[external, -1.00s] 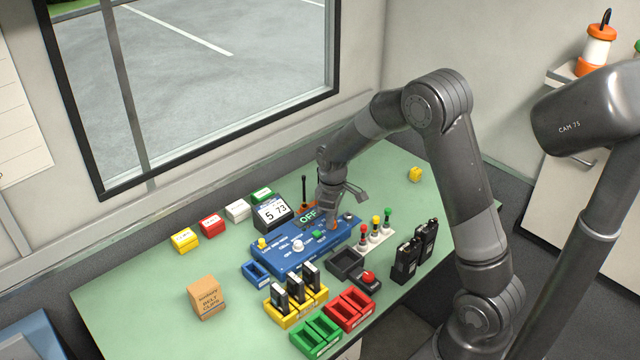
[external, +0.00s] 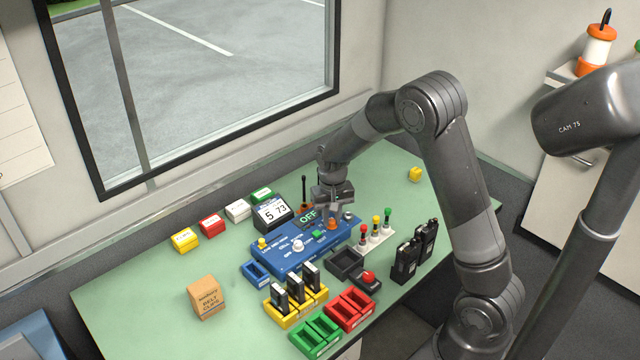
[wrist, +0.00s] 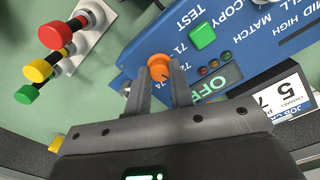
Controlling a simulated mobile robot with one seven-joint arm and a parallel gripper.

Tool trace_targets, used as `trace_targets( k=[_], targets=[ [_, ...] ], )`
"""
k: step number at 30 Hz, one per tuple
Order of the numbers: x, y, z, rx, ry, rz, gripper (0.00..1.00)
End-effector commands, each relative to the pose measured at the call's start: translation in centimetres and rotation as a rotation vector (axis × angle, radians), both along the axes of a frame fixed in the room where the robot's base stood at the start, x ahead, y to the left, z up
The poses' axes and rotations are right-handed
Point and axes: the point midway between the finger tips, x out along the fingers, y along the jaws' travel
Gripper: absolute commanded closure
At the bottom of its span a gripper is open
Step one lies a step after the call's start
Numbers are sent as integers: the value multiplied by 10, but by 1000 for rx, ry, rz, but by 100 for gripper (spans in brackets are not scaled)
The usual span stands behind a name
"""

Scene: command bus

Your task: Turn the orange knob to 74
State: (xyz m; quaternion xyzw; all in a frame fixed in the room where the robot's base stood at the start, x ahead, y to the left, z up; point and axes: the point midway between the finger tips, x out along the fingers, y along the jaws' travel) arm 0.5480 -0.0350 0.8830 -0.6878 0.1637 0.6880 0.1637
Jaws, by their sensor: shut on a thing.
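The orange knob (external: 332,225) stands at the right end of the blue panel (external: 290,258). In the wrist view the knob (wrist: 159,66) sits between my two fingertips, and my gripper (wrist: 158,78) is shut on it. Small white labels such as 71 and 72 are printed beside the knob. A dark mark shows on the knob's face, but I cannot tell exactly which label it points to. In the external view my gripper (external: 333,215) points down over the knob. The panel's screen (wrist: 215,82) reads OFF in green.
A display card (external: 272,213) behind the panel shows 5 and 73. A green button (wrist: 203,35) is close to the knob. Red, yellow and green plungers (external: 376,229) stand to the right. Black radios (external: 414,252) stand farther right.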

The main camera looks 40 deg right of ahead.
Motion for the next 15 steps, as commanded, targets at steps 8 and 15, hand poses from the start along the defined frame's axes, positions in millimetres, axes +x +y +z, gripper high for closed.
trace_targets(
  k=[8,15],
  targets=[
    [0,1,0,-1,-1,-261,100],
    [0,0,0,-1,-1,-490,100]
  ],
)
